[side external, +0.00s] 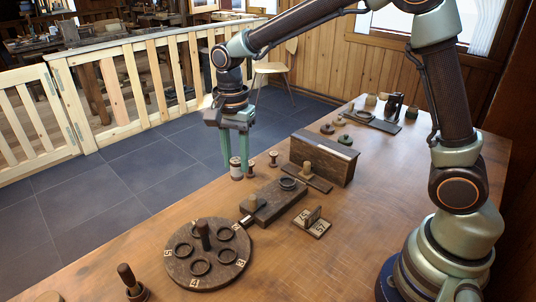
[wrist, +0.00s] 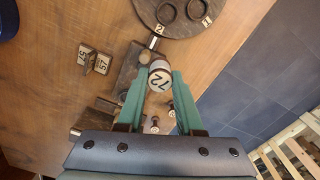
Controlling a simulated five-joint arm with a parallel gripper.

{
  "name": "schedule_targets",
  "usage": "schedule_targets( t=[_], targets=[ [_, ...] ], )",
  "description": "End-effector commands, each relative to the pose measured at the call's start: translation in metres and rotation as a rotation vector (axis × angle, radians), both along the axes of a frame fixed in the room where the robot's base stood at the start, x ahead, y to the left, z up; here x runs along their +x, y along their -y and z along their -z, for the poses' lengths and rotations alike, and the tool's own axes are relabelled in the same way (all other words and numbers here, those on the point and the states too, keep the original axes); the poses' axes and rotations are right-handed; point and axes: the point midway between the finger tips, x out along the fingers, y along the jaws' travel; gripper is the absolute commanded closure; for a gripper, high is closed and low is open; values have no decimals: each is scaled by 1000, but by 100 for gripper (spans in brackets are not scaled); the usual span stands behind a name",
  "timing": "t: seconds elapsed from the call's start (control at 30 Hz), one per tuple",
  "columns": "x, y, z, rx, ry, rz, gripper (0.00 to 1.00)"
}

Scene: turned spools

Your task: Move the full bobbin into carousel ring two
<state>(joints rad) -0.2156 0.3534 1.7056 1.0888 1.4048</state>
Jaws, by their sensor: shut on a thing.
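My gripper (side external: 237,165) is shut on a pale bobbin (side external: 236,169) with brown ends; its round end face reads 72 in the wrist view (wrist: 160,77). The bobbin is upright between the green fingers, near the table's far edge; I cannot tell whether it touches the wood. The round dark carousel (side external: 207,277) stands front left of it, with several rings around a central knob (side external: 205,232). In the wrist view, ring two (wrist: 166,12) lies beside the tag 2 (wrist: 160,28), beyond the fingertips, and looks empty. Part of the carousel is cut off there.
Two thinner spools (side external: 252,169) (side external: 273,159) stand right of my gripper. A low wooden block (side external: 272,205) with a dark ring lies between them and the carousel. Number cards (side external: 310,222) and a long dark box (side external: 323,160) stand further right. A peg (side external: 127,276) stands left of the carousel.

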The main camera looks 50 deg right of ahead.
Motion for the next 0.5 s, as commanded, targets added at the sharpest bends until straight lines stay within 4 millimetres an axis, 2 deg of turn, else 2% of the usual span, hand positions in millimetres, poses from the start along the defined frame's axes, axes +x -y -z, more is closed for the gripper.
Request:
schedule_targets(
  t=[0.03,0.2,0.33,0.5],
  targets=[
    [-4,-17,11,-1,-6,-40,100],
    [-14,-52,33,-1,-4,-124,100],
    [-18,-64,41,-1,-4,-152,100],
    [-19,-66,48,-1,-4,-158,100]
  ],
)
